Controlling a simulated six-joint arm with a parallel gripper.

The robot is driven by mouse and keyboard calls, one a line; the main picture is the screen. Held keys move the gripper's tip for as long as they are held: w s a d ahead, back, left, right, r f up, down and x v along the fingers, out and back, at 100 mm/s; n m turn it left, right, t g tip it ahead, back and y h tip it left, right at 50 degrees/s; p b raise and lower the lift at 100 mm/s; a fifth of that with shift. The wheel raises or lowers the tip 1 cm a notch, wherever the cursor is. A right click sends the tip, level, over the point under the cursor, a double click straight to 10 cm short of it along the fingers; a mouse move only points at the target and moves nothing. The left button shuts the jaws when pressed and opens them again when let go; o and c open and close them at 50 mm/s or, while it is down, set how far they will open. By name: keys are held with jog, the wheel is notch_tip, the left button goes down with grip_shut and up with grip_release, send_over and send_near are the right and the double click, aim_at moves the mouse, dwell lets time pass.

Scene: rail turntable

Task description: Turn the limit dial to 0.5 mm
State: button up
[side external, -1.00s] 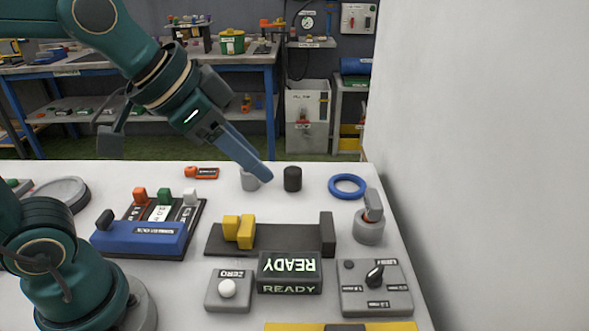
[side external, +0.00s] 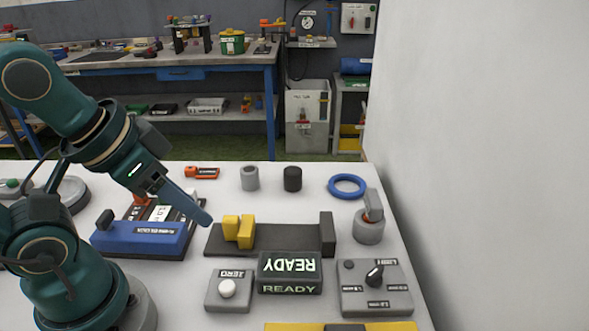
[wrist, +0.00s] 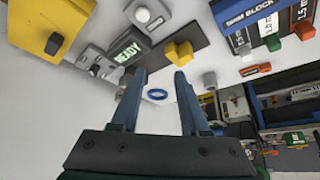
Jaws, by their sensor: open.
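The limit dial is a black pointer knob (side external: 375,273) on a grey box (side external: 353,302) at the table's right front. Labels surround the knob, but they are too small to read surely. In the wrist view a small grey box with a dark knob (wrist: 94,70) shows left of the READY display. My gripper (side external: 207,219) is at the left, above the table near the blue block, well away from the dial. In the wrist view its two blue fingers (wrist: 158,75) stand apart with nothing between them.
The READY display (side external: 290,272) and the ZERO button box (side external: 228,290) stand left of the dial. Behind are a dark rail with yellow blocks (side external: 240,231), a grey post with a lever (side external: 369,227) and a blue ring (side external: 347,186). A white wall (side external: 480,150) rises at the right.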

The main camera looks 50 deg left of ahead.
jog(key=o, duration=0.4)
jog(key=shift+o, duration=0.2)
jog(key=w+d+r+m+h, duration=0.2)
jog(key=w+d+r+m, duration=0.2)
jog(key=w+r+m, duration=0.4)
jog(key=m+g+h, duration=0.3)
jog(key=m+g, duration=0.1)
jog(key=m, duration=0.7)
send_over(376, 270)
jog(key=a, duration=0.5)
notch_tip(376, 270, down, 9)
jog(key=d+f, duration=0.1)
jog(key=f, duration=0.2)
jog(key=d+f+g, duration=0.1)
jog(key=f, duration=0.2)
jog(key=d+f+g, duration=0.1)
jog(key=d+f, duration=0.1)
jog(key=f, duration=0.1)
jog(key=shift+f+y, duration=0.3)
jog(key=shift+f, duration=0.05)
jog(key=shift+d+f, duration=0.2)
jog(key=shift+f, duration=0.35)
